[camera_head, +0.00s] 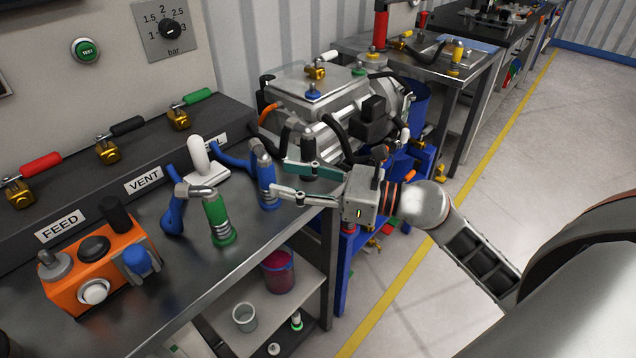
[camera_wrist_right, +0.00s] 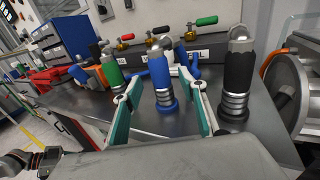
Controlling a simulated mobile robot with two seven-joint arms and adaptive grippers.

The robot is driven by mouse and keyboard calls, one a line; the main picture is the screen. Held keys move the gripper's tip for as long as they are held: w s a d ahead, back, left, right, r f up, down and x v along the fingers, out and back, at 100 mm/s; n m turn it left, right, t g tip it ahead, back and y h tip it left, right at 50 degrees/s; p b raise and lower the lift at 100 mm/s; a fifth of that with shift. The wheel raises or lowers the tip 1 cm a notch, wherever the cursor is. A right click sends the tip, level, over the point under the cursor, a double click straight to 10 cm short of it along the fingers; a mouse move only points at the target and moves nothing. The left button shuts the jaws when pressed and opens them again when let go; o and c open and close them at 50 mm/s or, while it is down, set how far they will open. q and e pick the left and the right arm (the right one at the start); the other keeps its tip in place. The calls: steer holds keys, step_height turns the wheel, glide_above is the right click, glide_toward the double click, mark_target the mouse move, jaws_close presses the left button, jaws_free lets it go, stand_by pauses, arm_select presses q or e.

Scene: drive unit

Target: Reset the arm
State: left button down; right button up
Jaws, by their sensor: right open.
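My right gripper (camera_head: 278,178) is open, its two fingers pointing left over the bench edge. Its tips are near the upright blue connector (camera_head: 266,182). In the right wrist view the blue connector (camera_wrist_right: 161,85) stands beyond and between the open fingers, and nothing is visibly clamped. The green connector (camera_head: 217,217) stands further left on the bench. The black connector (camera_wrist_right: 237,80) stands to the right of the fingers in the wrist view. A grey and black part (camera_wrist_right: 42,160) at the lower left of that view looks like my left gripper; its fingers are unclear.
An orange control box (camera_head: 75,282) and a white lever (camera_head: 200,155) are on the bench (camera_head: 185,265). Behind is a manifold with several coloured valve handles. A metal drive unit (camera_head: 315,90) sits on a blue stand beyond my right gripper. Open floor lies to the right.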

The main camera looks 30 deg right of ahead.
steer(key=s+d+r+m+t+h, duration=0.25)
steer(key=d+m+t+h, duration=0.55)
steer(key=d+m+h, duration=0.8)
steer(key=s+d+f+m+g+h, duration=0.15)
steer(key=s+f+m+g, duration=0.25)
steer(key=f+m, duration=0.45)
steer(key=s+d+f+m+g+h, duration=0.15)
steer(key=s+f+m+g, duration=0.25)
steer(key=f+m, duration=0.45)
steer(key=s+a+f+m+g+y, duration=0.25)
steer(key=s+f+m+g, duration=0.3)
steer(key=s+f, duration=0.55)
steer(key=w+a+f+m+t+y+p, duration=0.1)
steer(key=a+f+y, duration=0.2)
steer(key=a, duration=0.5)
steer(key=w+a+f+m+t+y+p, duration=0.1)
steer(key=a+f+t+y+p, duration=0.1)
steer(key=a+f, duration=0.3)
steer(key=a+y, duration=0.1)
steer(key=a, duration=0.3)
steer(key=shift+w, duration=0.2)
